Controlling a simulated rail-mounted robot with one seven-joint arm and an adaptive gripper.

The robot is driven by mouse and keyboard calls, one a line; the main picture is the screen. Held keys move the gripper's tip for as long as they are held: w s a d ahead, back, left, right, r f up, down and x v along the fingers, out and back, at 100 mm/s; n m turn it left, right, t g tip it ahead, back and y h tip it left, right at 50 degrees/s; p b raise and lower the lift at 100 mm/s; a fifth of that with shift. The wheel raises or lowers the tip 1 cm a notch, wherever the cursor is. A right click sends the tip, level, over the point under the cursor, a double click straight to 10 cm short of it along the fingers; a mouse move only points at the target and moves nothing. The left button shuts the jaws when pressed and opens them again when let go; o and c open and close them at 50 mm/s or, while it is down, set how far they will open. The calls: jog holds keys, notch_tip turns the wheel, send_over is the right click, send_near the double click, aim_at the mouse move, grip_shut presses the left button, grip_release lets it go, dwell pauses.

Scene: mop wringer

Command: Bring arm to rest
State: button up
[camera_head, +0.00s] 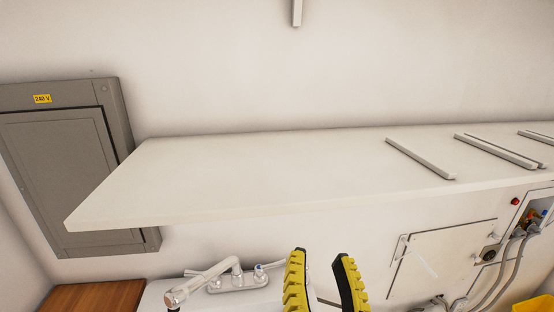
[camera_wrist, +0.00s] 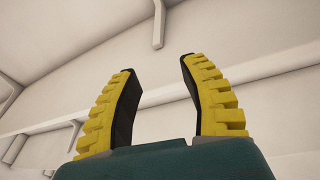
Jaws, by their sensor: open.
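My gripper (camera_head: 323,277) shows at the bottom middle of the head view, with two yellow and black fingers pointing up. It is below the front edge of the white shelf and in front of the white sink area. In the wrist view my gripper (camera_wrist: 158,95) is open, with its fingers wide apart and nothing between them. The rest of my arm is not clearly visible.
A long white shelf (camera_head: 240,180) spans the head view, with thin bars (camera_head: 420,158) on its right. A grey electrical box (camera_head: 60,165) hangs left. Below are a faucet (camera_head: 237,280), a wall panel (camera_head: 440,262), hoses (camera_head: 500,262) and a yellow object (camera_head: 535,305).

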jog(key=s+r+n+t+p, duration=0.1)
jog(key=s+r+p, duration=0.1)
jog(key=r+p, duration=0.7)
jog(key=s+d+r+n+t+p, duration=0.1)
jog(key=s+r+p, duration=0.2)
jog(key=r+p, duration=0.6)
notch_tip(320, 180, up, 6)
jog(key=shift+s+f+p, duration=0.15)
jog(key=shift+s+p, duration=0.1)
jog(key=shift+p, duration=0.05)
